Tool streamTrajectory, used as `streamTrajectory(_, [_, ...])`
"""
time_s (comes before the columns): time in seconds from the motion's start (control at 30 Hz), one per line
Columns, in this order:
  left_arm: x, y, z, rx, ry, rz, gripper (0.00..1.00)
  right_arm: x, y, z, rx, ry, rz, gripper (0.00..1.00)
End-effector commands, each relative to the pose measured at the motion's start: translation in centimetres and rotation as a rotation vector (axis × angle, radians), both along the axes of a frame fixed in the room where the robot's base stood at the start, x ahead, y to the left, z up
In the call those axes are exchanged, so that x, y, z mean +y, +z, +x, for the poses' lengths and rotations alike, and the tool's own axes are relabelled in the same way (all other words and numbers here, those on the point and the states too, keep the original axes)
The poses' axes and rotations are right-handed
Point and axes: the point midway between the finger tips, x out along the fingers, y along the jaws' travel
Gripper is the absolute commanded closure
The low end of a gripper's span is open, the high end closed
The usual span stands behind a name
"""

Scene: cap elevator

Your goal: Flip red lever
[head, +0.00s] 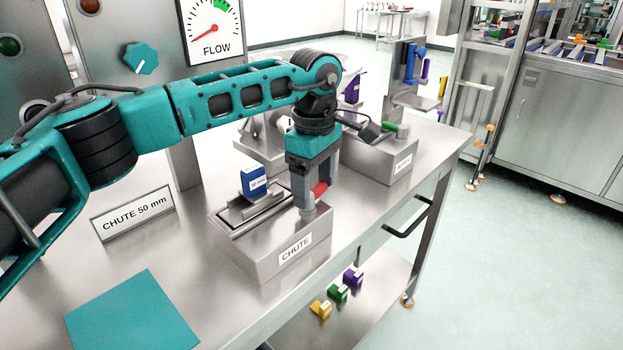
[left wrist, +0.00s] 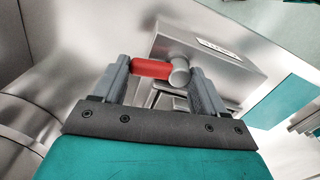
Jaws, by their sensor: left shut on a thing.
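The red lever (head: 319,189) is on the right end of the steel block labelled CHUTE (head: 262,262). It has a short red grip and a round metal pivot. My left gripper (head: 306,197) comes down over it from above and hides part of it. In the left wrist view, the lever (left wrist: 150,69) lies crosswise between the two fingers of my left gripper (left wrist: 160,80), red grip by the left finger and metal pivot by the right. The gripper is shut on it. My right gripper is not in view.
A blue block (head: 254,182) sits on the chute's rail, left of my gripper. A second steel block with a green handle (head: 395,130) stands behind. A CHUTE 50 mm sign (head: 132,213) and a teal mat (head: 135,315) are at left. Small coloured parts (head: 338,293) lie on the lower shelf.

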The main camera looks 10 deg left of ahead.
Motion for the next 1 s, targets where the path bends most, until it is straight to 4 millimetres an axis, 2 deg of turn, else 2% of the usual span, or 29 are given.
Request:
streamTrajectory(0.33, [-0.42, 0.09, -0.16, -0.002, -0.156, -0.003, 0.58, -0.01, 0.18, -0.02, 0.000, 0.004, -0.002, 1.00])
streamTrajectory(0.9, [-0.50, 0.08, -0.22, -0.002, -0.190, -0.003, 0.58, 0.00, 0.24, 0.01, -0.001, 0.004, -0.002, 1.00])
streamTrajectory(0.93, [-0.50, 0.08, -0.22, -0.002, -0.190, -0.003, 0.27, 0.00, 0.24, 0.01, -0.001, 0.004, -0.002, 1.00])
streamTrajectory(1.0, [-0.49, 0.08, -0.22, -0.001, -0.189, -0.003, 0.20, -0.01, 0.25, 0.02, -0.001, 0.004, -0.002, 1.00])
